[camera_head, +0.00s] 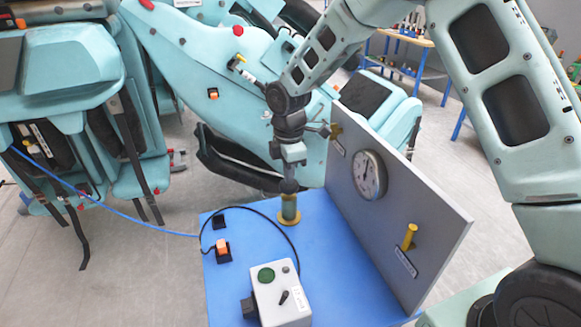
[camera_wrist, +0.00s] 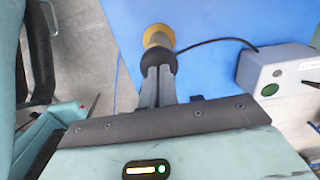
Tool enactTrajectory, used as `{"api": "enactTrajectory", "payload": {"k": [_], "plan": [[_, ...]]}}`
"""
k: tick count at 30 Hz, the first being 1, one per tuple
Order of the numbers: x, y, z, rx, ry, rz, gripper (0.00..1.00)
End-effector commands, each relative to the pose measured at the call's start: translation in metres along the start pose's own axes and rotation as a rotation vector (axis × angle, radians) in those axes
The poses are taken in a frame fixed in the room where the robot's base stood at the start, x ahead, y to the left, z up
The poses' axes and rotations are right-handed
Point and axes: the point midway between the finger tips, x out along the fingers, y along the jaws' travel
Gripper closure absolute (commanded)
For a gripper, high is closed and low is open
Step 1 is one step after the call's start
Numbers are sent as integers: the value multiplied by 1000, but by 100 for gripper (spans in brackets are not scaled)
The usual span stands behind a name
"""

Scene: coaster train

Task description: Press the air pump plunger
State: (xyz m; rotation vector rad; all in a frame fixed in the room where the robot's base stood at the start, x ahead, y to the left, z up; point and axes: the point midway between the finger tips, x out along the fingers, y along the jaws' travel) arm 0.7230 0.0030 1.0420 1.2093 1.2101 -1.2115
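The air pump (camera_head: 289,212) stands upright on the blue bench top, a small greenish-gold cylinder on a round yellow base. Its dark round plunger knob (camera_head: 288,186) is at the top, directly below my gripper (camera_head: 294,165). In the wrist view the knob (camera_wrist: 160,60) sits at the tips of my gripper's fingers (camera_wrist: 158,72), with the yellow base (camera_wrist: 157,34) beyond it. The two grey fingers lie side by side, closed together. The tips appear to touch the knob's top; exact contact is hard to tell. The knob looks wider than the fingers and is not between them.
A grey panel (camera_head: 430,235) with a round gauge (camera_head: 369,175) and yellow handle (camera_head: 409,237) rises right of the pump. A grey control box (camera_head: 281,297) with a green button stands in front, its black cable looping near the pump. Teal coaster seats (camera_head: 70,65) stand behind and left.

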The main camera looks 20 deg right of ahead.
Motion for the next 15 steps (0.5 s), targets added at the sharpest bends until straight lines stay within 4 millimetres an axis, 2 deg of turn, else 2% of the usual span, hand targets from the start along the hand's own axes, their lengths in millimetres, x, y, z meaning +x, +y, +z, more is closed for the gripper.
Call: {"api": "enactTrajectory", "payload": {"k": [1, 6, 15], "plan": [[-15, -1, -3, -2, 0, 0, 100], [-39, 1, -8, 0, 1, 10, 100], [-99, 2, -8, 0, 1, 14, 100]]}}
